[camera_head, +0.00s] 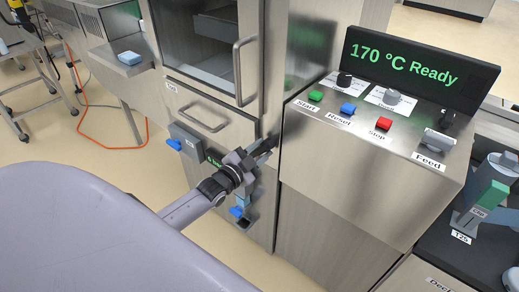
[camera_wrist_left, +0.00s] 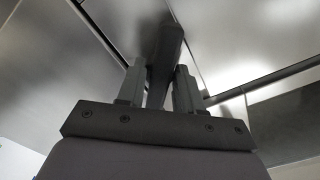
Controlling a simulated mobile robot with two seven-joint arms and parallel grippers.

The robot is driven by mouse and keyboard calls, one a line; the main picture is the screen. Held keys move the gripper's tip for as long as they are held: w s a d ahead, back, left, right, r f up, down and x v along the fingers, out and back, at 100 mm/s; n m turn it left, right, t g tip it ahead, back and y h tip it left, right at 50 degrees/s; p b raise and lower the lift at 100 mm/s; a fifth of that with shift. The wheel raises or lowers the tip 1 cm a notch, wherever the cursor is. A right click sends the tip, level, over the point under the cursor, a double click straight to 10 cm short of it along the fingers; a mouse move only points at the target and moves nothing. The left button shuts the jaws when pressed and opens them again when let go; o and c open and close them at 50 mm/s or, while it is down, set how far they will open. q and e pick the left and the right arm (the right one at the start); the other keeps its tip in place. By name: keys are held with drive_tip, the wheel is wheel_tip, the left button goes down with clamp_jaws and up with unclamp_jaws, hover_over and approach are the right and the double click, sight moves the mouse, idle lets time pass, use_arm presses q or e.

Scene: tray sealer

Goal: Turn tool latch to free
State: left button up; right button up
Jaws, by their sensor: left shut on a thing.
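My left gripper (camera_head: 258,155) reaches in from the left to the lower front of the steel machine, beside its vertical corner. In the left wrist view my left gripper (camera_wrist_left: 158,88) is shut on a dark lever (camera_wrist_left: 166,45), which stands between the two fingers. In the head view the gripper hides most of the lever. A small display with green text (camera_head: 214,159) sits just left of the gripper and is partly covered, so its wording cannot be read. My right gripper is not in view.
Blue-tipped fittings (camera_head: 174,144) (camera_head: 237,211) sit left of and below the gripper. A drawer handle (camera_head: 204,115) and a door handle (camera_head: 238,72) stick out above. The control panel (camera_head: 373,133) is right, under a screen (camera_head: 415,66) reading "170 °C Ready".

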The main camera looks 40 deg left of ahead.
use_arm(q)
drive_tip(key=n, duration=0.4)
drive_tip(key=shift+n, duration=0.3)
drive_tip(key=shift+d+n, duration=0.1)
drive_tip(key=shift+n, duration=1.8)
drive_tip(key=o, duration=0.8)
drive_tip(key=shift+s, duration=0.1)
drive_tip(key=shift+s+a+p, duration=0.15)
drive_tip(key=shift+s+p, duration=0.15)
drive_tip(key=shift+s, duration=1.45)
drive_tip(key=shift+s+a+p, duration=0.15)
drive_tip(key=shift+s+p, duration=0.1)
drive_tip(key=shift+s, duration=1.5)
drive_tip(key=shift+d+f, duration=0.1)
